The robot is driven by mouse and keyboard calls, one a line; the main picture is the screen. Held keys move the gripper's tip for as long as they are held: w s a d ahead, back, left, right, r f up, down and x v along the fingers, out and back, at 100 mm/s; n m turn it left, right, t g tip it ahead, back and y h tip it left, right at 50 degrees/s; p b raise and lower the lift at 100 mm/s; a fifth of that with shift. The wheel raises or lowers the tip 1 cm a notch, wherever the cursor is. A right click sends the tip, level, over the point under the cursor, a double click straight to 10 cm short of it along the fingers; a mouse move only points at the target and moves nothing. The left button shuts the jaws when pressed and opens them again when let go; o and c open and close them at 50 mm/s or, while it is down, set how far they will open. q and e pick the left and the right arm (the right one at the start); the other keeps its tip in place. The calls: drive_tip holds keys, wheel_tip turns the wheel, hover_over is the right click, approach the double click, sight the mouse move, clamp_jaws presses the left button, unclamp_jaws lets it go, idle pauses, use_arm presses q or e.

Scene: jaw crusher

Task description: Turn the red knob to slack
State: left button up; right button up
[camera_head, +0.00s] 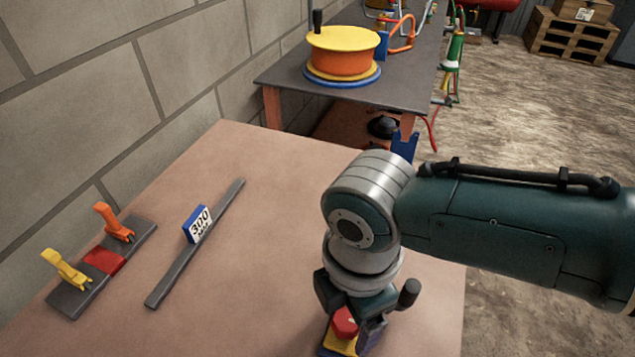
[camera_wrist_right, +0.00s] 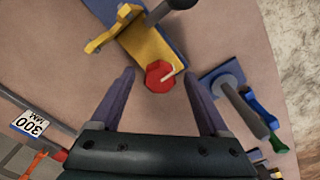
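The red knob (camera_head: 344,322) sits on a yellow and blue block (camera_wrist_right: 150,45) at the table's front right. My right gripper (camera_head: 348,336) is over the block, pointing down. In the wrist view the right gripper's (camera_wrist_right: 160,77) two purple fingers are apart, one on each side of the knob, with gaps between. I cannot tell how deep the fingertips are relative to it. No slack marking is readable. My left gripper is not in view.
A grey bar with a blue "300" sign (camera_head: 198,224) lies mid-table. Orange (camera_head: 113,222) and yellow (camera_head: 66,270) clamp-like pieces stand on a grey plate at left. Behind, a dark table (camera_head: 400,75) holds an orange drum (camera_head: 342,57). In the wrist view, a grey post (camera_wrist_right: 240,103) stands right of the fingers.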

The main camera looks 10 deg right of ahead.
sight(349, 318)
drive_tip(key=shift+r, duration=0.1)
wheel_tip(349, 318, up, 10)
drive_tip(key=p, duration=0.3)
drive_tip(key=shift+p, duration=0.3)
